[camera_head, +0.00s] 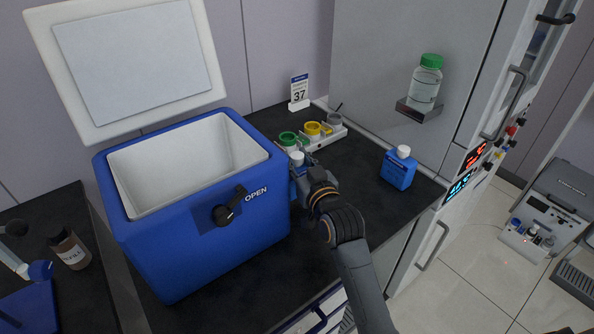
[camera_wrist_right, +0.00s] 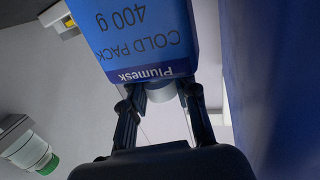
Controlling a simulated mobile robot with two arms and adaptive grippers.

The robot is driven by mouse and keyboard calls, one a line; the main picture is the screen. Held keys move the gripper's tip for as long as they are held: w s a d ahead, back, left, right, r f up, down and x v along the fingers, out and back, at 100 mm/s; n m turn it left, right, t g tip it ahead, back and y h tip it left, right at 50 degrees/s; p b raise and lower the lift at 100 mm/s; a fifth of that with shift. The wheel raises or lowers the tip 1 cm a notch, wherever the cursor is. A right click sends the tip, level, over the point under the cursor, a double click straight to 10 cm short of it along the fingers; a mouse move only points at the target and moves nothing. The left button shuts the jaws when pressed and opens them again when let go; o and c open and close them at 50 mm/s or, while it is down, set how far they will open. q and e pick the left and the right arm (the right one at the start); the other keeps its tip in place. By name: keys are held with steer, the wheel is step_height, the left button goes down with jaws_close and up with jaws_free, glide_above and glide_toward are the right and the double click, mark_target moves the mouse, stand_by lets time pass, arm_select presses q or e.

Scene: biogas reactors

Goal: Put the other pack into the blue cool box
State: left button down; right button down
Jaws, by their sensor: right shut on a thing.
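The blue cool box (camera_head: 190,250) stands on the dark counter with its white lid (camera_head: 140,65) raised; the visible part of its white inside is empty. My right gripper (camera_head: 305,175) is just right of the box and is shut on a blue cold pack (camera_head: 297,172) with a white cap, mostly hidden in the head view. In the right wrist view, the fingers (camera_wrist_right: 161,92) close at the cap end of this cold pack (camera_wrist_right: 140,35). A second blue pack (camera_head: 397,172) with a white cap stands on the counter to the right. My left gripper is not in view.
A rack with green, yellow and grey rings (camera_head: 312,132) stands behind my right gripper, near a "37" sign (camera_head: 299,92). A green-capped bottle (camera_head: 425,84) sits on a wall shelf. A brown bottle (camera_head: 69,250) stands left of the box. The box wall (camera_wrist_right: 275,80) is close in the wrist view.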

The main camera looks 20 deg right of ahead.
mark_target(297, 170)
steer(key=shift+f, duration=1.7)
steer(key=c, duration=1.4)
jaws_free()
steer(key=shift+f, duration=0.2)
steer(key=shift+o, duration=0.5)
steer(key=shift+r, duration=0.1)
